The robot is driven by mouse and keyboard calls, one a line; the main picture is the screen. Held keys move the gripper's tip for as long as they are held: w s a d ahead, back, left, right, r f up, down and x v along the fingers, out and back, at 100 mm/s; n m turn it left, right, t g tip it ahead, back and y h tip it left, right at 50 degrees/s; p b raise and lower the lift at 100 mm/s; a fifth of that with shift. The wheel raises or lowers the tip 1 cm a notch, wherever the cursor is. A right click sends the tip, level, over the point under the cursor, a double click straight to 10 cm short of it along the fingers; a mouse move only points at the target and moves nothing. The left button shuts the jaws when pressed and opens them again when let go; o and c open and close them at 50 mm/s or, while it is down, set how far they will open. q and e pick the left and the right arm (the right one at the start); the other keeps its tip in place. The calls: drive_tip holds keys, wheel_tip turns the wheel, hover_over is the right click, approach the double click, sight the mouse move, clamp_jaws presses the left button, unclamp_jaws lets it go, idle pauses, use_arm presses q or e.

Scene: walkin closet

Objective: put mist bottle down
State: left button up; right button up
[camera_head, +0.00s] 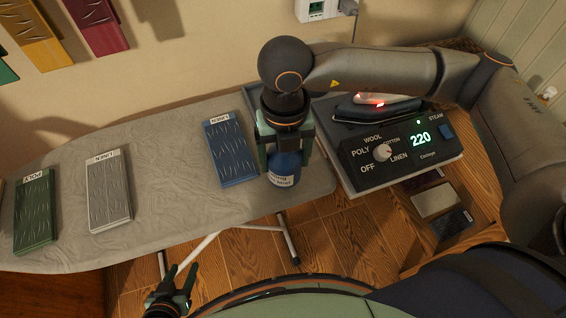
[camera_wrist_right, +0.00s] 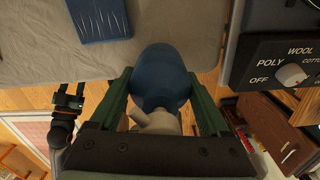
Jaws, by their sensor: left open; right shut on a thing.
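The mist bottle (camera_head: 284,170) is blue with a white label, and my right gripper (camera_head: 284,150) is shut on it. In the right wrist view the bottle (camera_wrist_right: 161,78) sits between the green fingers of the right gripper (camera_wrist_right: 165,100), with its pale spray head towards the camera. The bottle is at the front edge of the grey ironing board (camera_head: 160,140), just right of a blue folded cloth. I cannot tell whether its base touches the board. My left gripper (camera_head: 172,290) is open and empty, low in the head view, in front of the board.
The blue cloth (camera_head: 230,152), a white cloth labelled LINEN (camera_head: 109,195) and a green cloth labelled POLY (camera_head: 36,212) lie on the board. An iron (camera_head: 376,104) and its control box (camera_head: 400,150), reading 220, stand at right. Bare board lies between the white and blue cloths.

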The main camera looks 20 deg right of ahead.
sight(283, 168)
drive_tip(key=f, duration=0.3)
drive_tip(key=shift+w+a+f+p, duration=0.1)
drive_tip(key=shift+w+f+p, duration=0.15)
drive_tip(key=shift+p, duration=0.15)
drive_tip(key=shift+f, duration=0.1)
drive_tip(key=shift+f, duration=0.1)
drive_tip(key=shift+f, duration=0.1)
drive_tip(key=o, duration=1.6)
